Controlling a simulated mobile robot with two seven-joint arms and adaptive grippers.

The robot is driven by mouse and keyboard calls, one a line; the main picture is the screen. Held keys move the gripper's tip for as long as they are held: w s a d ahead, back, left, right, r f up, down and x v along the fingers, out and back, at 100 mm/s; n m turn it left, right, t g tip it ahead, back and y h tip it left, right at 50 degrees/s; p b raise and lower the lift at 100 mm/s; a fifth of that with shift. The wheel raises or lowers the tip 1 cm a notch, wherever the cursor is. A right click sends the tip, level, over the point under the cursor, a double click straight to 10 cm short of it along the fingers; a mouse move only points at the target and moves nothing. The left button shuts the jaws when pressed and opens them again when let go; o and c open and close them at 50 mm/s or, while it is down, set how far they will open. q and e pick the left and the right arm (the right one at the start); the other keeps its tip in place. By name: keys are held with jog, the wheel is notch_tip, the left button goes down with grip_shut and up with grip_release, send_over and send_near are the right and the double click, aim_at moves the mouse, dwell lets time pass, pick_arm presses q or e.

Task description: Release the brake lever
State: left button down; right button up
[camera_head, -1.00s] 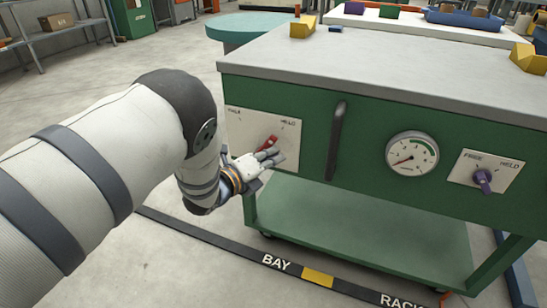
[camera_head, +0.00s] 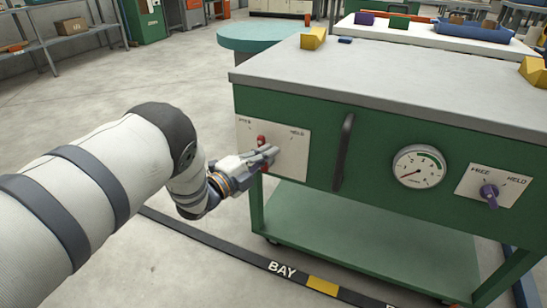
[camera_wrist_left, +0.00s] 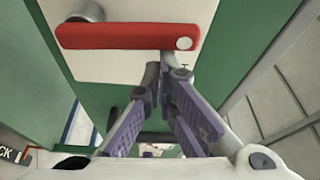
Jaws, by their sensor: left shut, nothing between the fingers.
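The red brake lever (camera_head: 262,140) is mounted on a white plate (camera_head: 293,158) at the left of the green cart's front. The plate's right label reads HELD; its left label is blurred. The lever looks near upright, partly hidden by my left gripper (camera_head: 273,153). In the left wrist view the lever (camera_wrist_left: 120,36) is a red bar with a pale round spot near one end. My left gripper (camera_wrist_left: 166,70) is shut and empty, its fingertips close beside that end. I cannot tell whether they touch. My right gripper is not in view.
The cart (camera_head: 380,125) also carries a dark vertical handle (camera_head: 343,152), a gauge (camera_head: 419,167) and a purple knob (camera_head: 489,195) by another HELD label. Yellow blocks (camera_head: 313,38) stand on its grey top. Open floor lies left of the cart.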

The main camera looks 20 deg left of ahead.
aim_at(258, 145)
pick_arm(q)
jog(key=a+n+t, duration=0.1)
jog(key=a+n, duration=0.2)
jog(key=n, duration=0.2)
jog(key=shift+a+t+b, duration=0.3)
jog(key=shift+a+t, duration=0.05)
jog(key=shift+t, duration=0.05)
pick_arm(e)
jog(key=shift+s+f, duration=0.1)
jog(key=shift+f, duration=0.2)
pick_arm(q)
jog(key=shift+a, duration=0.1)
